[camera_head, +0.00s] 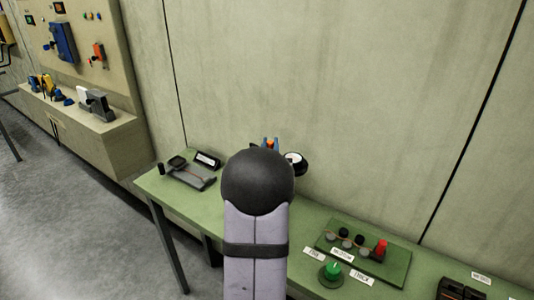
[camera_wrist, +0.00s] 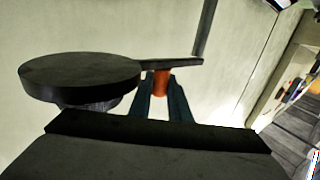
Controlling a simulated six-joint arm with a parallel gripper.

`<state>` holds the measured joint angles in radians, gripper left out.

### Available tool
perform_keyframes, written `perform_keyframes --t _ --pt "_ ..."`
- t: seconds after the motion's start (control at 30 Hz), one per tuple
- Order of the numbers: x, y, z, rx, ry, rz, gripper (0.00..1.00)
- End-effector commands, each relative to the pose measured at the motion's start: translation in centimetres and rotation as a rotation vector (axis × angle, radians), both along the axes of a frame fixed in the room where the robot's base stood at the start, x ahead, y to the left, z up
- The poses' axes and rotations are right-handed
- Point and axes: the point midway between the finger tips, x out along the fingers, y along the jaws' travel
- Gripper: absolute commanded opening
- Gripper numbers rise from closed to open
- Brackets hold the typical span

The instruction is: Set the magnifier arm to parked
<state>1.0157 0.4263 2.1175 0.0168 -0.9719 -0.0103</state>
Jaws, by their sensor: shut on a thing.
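The magnifier arm's round dark head (camera_wrist: 80,75) fills the left of the wrist view. A dark flat link (camera_wrist: 170,64) runs from it to a thin upright rod (camera_wrist: 206,28). An orange grip (camera_wrist: 161,83) sits below the link, between the two blue fingers of my gripper (camera_wrist: 160,98), which is shut on it. The magnifier's base is hidden.
The green bench (camera_head: 310,226) runs along the wall. A grey device (camera_head: 190,172) stands at its left end. A green board with knobs (camera_head: 362,250), a green knob (camera_head: 332,270) and a dark box (camera_head: 462,290) lie to the right. The air above the bench is clear.

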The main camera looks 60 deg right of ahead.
Motion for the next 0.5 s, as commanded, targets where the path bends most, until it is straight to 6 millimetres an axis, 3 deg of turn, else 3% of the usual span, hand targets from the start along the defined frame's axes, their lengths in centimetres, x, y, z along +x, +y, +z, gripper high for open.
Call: perform_keyframes --t 0.5 --pt "-0.17 -0.84 0.09 -0.001 -0.003 0.094 0.0"
